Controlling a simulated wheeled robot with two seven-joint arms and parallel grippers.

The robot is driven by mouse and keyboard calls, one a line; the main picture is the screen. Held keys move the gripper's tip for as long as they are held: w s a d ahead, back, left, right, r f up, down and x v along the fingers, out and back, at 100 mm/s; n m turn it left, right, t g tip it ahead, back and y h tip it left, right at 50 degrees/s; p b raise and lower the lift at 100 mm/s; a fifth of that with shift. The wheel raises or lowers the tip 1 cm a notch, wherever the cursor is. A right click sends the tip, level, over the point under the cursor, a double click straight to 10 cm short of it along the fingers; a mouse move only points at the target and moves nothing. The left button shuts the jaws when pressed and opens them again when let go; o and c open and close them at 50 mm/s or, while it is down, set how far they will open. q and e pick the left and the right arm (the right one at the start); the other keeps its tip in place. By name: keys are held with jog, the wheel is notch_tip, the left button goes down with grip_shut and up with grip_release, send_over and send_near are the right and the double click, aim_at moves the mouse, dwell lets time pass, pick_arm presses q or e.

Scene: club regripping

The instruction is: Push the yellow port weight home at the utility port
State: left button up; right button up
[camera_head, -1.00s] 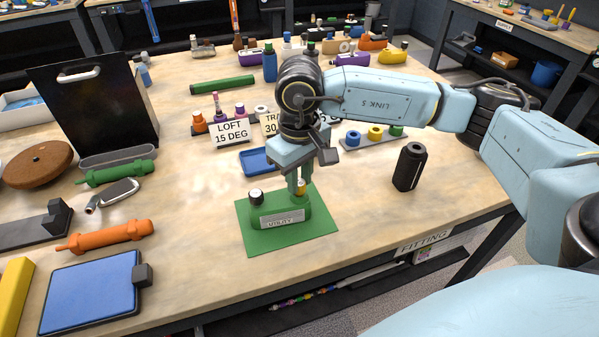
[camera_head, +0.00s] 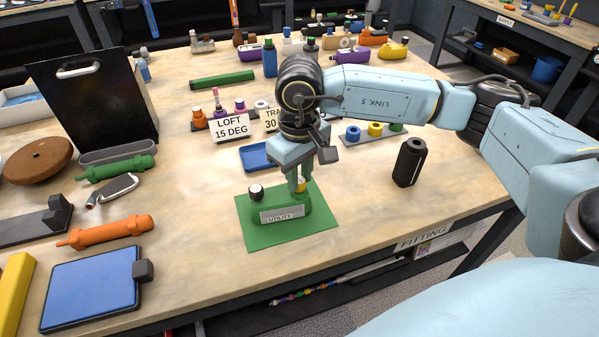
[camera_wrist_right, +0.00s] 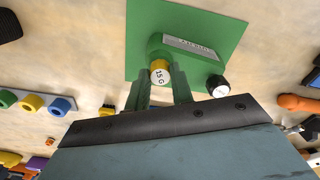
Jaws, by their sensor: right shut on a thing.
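The green utility port block (camera_head: 278,212) stands on a green mat (camera_head: 262,238) near the front of the bench, with a label reading UTILITY. The yellow port weight (camera_wrist_right: 159,73), its pale top marked 15 G, is at one end of the block; in the head view it (camera_head: 301,186) is partly hidden by my fingers. My right gripper (camera_head: 299,185) points down over that end and is shut on the weight. In the right wrist view its green fingers (camera_wrist_right: 160,85) reach the weight's sides. How deep the weight sits cannot be told. My left gripper is not in view.
A black-and-white weight (camera_head: 256,191) sits at the block's other end. A black cylinder (camera_head: 409,162) stands to the right. A blue tray (camera_head: 256,156) and the LOFT 15 DEG sign (camera_head: 231,127) lie behind.

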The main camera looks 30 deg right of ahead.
jog(key=o, duration=0.5)
jog(key=shift+f, duration=0.1)
jog(key=o, duration=0.4)
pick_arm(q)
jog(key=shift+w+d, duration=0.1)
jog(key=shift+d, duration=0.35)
